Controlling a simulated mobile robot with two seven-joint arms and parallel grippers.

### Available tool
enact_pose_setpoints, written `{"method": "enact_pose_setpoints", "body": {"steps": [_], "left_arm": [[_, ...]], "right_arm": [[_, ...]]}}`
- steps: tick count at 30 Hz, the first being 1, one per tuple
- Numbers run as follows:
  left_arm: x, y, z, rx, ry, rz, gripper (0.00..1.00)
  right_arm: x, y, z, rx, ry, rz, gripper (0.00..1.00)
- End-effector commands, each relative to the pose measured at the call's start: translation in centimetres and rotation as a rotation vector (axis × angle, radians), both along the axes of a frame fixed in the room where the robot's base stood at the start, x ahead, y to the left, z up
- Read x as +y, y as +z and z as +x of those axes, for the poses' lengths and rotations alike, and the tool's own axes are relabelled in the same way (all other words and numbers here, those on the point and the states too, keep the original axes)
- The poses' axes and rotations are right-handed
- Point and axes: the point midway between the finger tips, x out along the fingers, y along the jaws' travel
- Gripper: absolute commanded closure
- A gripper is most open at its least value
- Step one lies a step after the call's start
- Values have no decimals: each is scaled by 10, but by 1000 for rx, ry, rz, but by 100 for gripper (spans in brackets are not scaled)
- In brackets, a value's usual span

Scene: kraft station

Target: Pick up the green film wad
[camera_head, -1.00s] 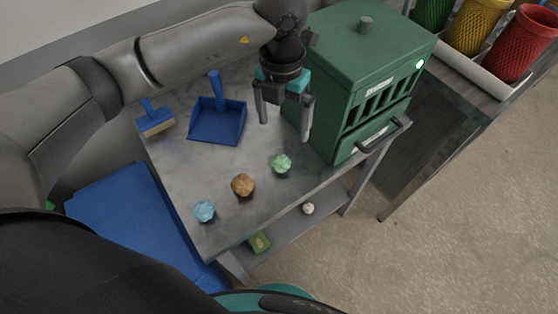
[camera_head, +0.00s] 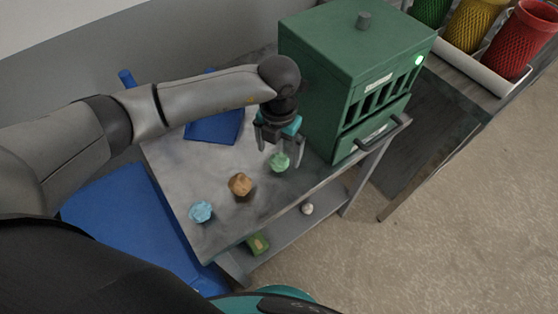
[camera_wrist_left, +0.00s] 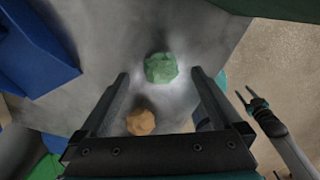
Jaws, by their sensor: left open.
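The green film wad (camera_head: 280,163) lies on the grey metal table, near its front edge and beside the green cabinet. My left gripper (camera_head: 281,158) is open, pointing down just above and behind the wad, and one finger overlaps the wad's edge in the head view. In the left wrist view the wad (camera_wrist_left: 160,68) sits ahead of and between the two open fingers (camera_wrist_left: 160,80); it is not held. A gripper with two thin fingers shows at the right of the left wrist view, apart from the wad. My right gripper is not in the head view.
A brown wad (camera_head: 240,184) and a light blue wad (camera_head: 201,211) lie on the table (camera_head: 185,180) to the left. The green cabinet (camera_head: 345,70) stands close on the right. A blue dustpan (camera_head: 214,128) lies behind my arm. A small white ball (camera_head: 307,208) is on the lower shelf.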

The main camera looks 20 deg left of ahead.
Motion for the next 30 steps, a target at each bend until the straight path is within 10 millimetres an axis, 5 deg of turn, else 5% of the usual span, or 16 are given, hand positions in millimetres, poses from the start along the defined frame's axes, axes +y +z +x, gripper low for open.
{"method": "enact_pose_setpoints", "body": {"steps": [6, 13, 30], "left_arm": [[-2, -32, -2, 2, 1, -1, 0], [-1, -33, -2, 0, 0, -1, 0], [-1, -33, -2, 0, 0, -1, 64]], "right_arm": [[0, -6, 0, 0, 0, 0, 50], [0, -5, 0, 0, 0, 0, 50], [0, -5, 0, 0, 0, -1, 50]]}}
